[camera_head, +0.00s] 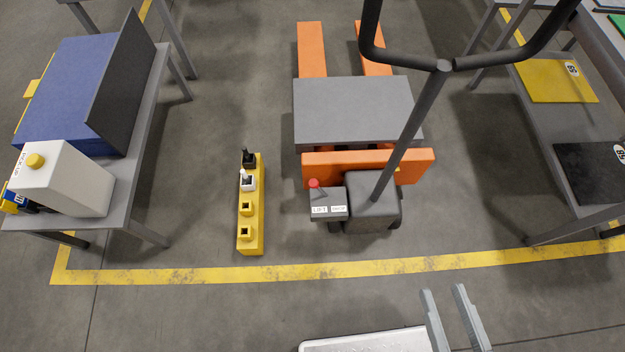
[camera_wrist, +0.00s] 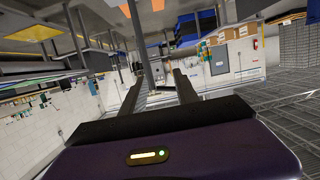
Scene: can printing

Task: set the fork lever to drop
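The fork lever has a red knob (camera_head: 314,184) and stands on a small grey control box (camera_head: 328,199) on the pallet truck. The box bears two white labels, the left one seeming to read LIFT and the right one DROP. The knob is at the left, on the LIFT side. The truck has orange forks (camera_head: 312,45) under a grey plate (camera_head: 345,108). My gripper (camera_head: 444,290) is at the bottom of the head view, well apart from the lever. Its two fingers are spread with nothing between them; they also show in the wrist view (camera_wrist: 160,80).
A dark handle post (camera_head: 408,125) rises right of the lever. A yellow block (camera_head: 251,222) with a black and a white piece stands left. Tables (camera_head: 130,190) flank both sides. A yellow floor line (camera_head: 210,275) crosses in front. The floor between line and truck is clear.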

